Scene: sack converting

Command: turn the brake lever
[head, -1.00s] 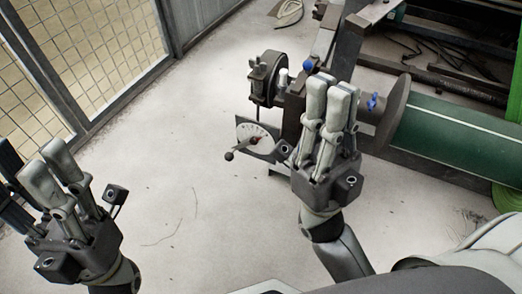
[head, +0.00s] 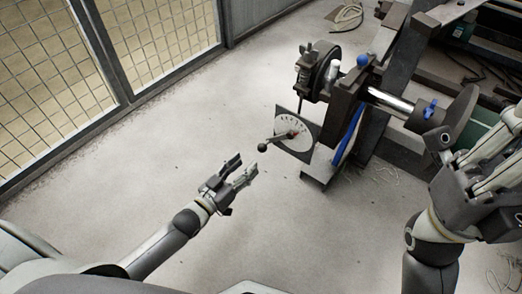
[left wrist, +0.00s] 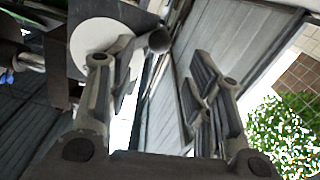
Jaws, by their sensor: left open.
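The brake lever (head: 274,141) is a short dark rod with a ball knob on its left end. My right gripper (head: 490,155) is at the right edge, partly cut off.
The machine frame (head: 345,115) with a blue knob (head: 363,60) and a brake wheel (head: 322,72) stands right of the lever. A mesh fence (head: 60,70) runs along the upper left. The pale floor (head: 190,130) between them is clear.

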